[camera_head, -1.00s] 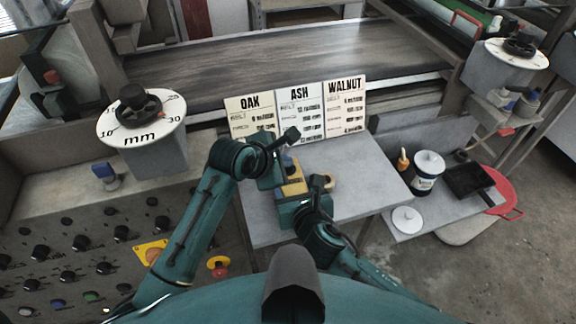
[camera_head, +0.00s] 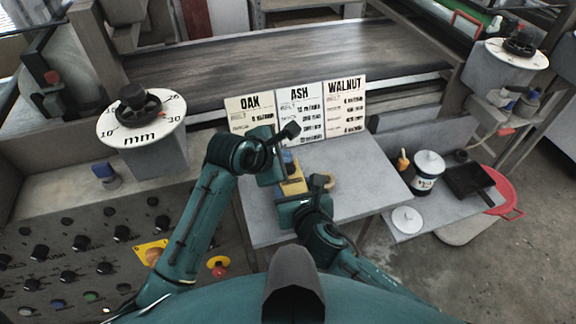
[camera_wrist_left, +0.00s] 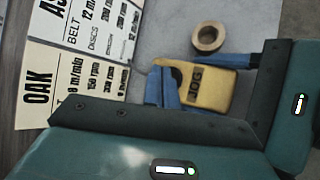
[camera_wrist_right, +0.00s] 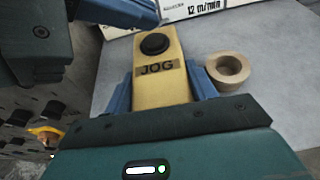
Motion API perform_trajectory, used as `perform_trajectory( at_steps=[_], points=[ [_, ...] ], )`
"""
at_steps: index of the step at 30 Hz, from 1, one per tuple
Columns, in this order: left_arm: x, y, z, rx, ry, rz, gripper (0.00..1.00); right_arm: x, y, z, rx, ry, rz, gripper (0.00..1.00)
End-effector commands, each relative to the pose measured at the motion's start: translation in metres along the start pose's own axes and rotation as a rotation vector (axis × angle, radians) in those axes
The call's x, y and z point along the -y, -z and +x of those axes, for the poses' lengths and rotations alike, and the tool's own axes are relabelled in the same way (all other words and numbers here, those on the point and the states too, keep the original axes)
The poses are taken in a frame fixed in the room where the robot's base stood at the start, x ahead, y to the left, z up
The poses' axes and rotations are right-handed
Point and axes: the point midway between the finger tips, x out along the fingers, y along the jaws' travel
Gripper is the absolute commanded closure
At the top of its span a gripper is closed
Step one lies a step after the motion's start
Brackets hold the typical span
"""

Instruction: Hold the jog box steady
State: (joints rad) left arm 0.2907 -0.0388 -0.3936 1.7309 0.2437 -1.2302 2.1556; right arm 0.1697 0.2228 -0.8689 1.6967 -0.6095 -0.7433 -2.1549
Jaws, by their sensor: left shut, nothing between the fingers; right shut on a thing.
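The jog box is a yellow block with a JOG label and a black round button. It shows in the right wrist view (camera_wrist_right: 160,82), in the left wrist view (camera_wrist_left: 205,88) and partly in the head view (camera_head: 293,186). It lies on the grey table (camera_head: 350,160). My right gripper (camera_wrist_right: 160,100) is shut on the jog box, with its blue fingers on both sides of it. My left gripper (camera_head: 286,160) is shut and empty, just above the button end of the box. The arms hide much of the box in the head view.
A tape-like ring (camera_wrist_right: 229,70) lies beside the box. OAK (camera_head: 250,115), ASH (camera_head: 301,110) and WALNUT (camera_head: 345,108) cards stand at the table's back edge, close to my left gripper. A lidded tin (camera_head: 427,172) stands on the lower shelf at right. The table's right part is clear.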

Motion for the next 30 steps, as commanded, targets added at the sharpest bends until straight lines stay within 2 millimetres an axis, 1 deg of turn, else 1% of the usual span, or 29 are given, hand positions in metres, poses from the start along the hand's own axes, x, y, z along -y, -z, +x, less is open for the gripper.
perform_trajectory(
  at_steps=[8, 21, 25, 30],
  points=[
    [-0.002, -0.002, -0.002, 0.002, -0.002, 0.0, 1.0, 0.0, -0.001, 0.0, 0.001, -0.001, 0.0, 0.73],
    [-0.023, -0.023, -0.031, 0.001, -0.003, 0.0, 1.0, 0.0, 0.0, 0.0, 0.001, -0.001, 0.0, 0.73],
    [-0.026, -0.025, -0.035, 0.001, -0.002, 0.0, 1.0, 0.0, -0.001, 0.0, 0.001, 0.0, 0.0, 0.73],
    [-0.026, -0.025, -0.035, 0.0, -0.002, 0.0, 1.0, 0.0, -0.001, 0.0, 0.001, 0.0, 0.0, 0.73]
  ],
)
